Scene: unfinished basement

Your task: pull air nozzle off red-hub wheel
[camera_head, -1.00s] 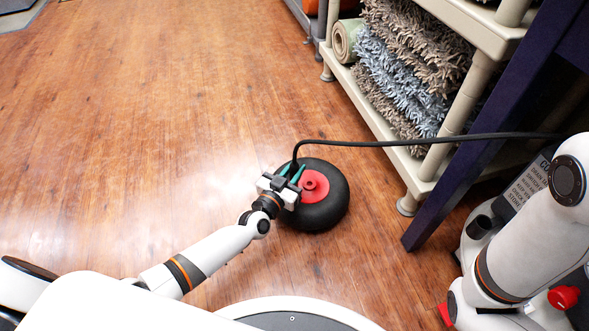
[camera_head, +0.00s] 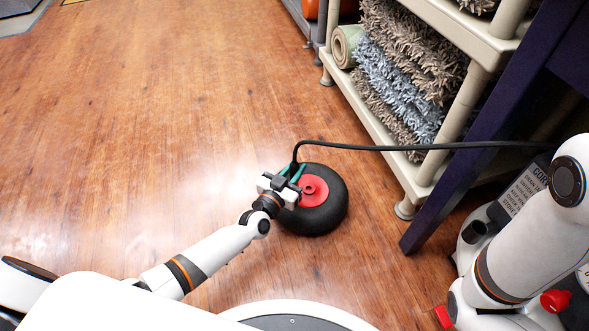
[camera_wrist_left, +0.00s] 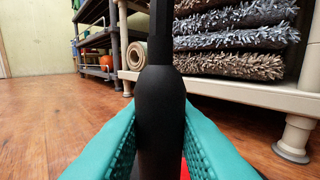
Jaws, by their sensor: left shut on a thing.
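The red-hub wheel (camera_head: 333,210) lies on the wooden floor, its black tyre around a red hub (camera_head: 313,190). My left gripper (camera_head: 287,177) is at the left edge of the wheel, over the tyre and beside the hub. In the left wrist view its teal fingers are shut on the black air nozzle (camera_wrist_left: 161,110), which stands upright between them. A black hose (camera_head: 420,147) runs from the nozzle off to the right. Whether the nozzle still touches the wheel's valve is hidden by the gripper. My right arm shows at the right, but its gripper is out of view.
A beige shelf (camera_head: 385,135) with rolled and folded rugs (camera_head: 400,75) stands behind and right of the wheel. A dark purple table leg (camera_head: 470,150) stands to the right. The floor (camera_head: 130,130) at the left is clear.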

